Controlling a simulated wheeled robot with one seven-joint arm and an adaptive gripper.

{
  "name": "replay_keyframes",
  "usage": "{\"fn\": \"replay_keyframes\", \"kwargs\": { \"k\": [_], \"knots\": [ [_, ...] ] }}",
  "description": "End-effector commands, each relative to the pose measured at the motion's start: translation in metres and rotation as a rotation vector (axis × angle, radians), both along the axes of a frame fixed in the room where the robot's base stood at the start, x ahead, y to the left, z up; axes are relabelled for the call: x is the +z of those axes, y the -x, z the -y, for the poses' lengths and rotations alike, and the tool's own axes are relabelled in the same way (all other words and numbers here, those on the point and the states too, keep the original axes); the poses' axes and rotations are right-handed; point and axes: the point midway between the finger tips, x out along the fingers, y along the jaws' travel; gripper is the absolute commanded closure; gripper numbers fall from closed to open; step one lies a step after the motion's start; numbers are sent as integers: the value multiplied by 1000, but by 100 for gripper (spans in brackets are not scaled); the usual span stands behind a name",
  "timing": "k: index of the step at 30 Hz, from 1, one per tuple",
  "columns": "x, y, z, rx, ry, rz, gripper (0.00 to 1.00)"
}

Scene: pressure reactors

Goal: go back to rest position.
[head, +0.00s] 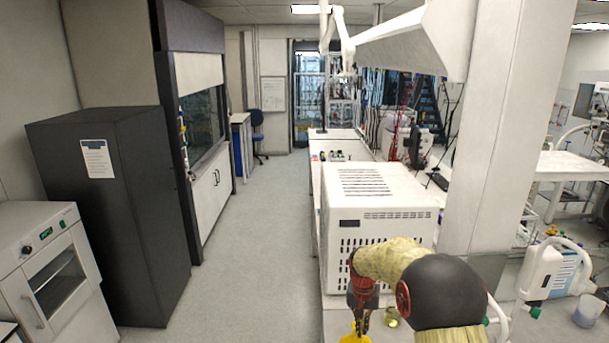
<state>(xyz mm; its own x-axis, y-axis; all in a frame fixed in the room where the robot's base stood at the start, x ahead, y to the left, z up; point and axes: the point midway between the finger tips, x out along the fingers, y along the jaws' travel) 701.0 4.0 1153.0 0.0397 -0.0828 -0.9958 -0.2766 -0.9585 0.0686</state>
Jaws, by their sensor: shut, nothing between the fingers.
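My arm reaches in from the lower right, in a beige cover with a black rounded joint. My gripper (362,322), red and dark, hangs downward at the bottom of the head view, in front of the white boxy machine. It is shut and holds nothing. A yellow thing (355,338) shows just below the fingertips, cut off by the picture's lower edge. I cannot tell whether the fingers touch it.
The white machine (376,212) with vents stands on the bench close behind my gripper. A white pillar (497,130) rises to the right. The aisle floor (245,250) at left is clear.

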Motion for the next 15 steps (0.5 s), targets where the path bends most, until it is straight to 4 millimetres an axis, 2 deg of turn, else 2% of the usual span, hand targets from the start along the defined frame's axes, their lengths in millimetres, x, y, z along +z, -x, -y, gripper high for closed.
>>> {"fn": "replay_keyframes", "kwargs": {
  "k": [1, 8, 15],
  "knots": [
    [9, 15, 0, 26, -3, -6, 100],
    [32, 79, 0, 121, -18, -31, 100],
    [59, 154, 0, 205, -32, -14, 100]
  ]
}}
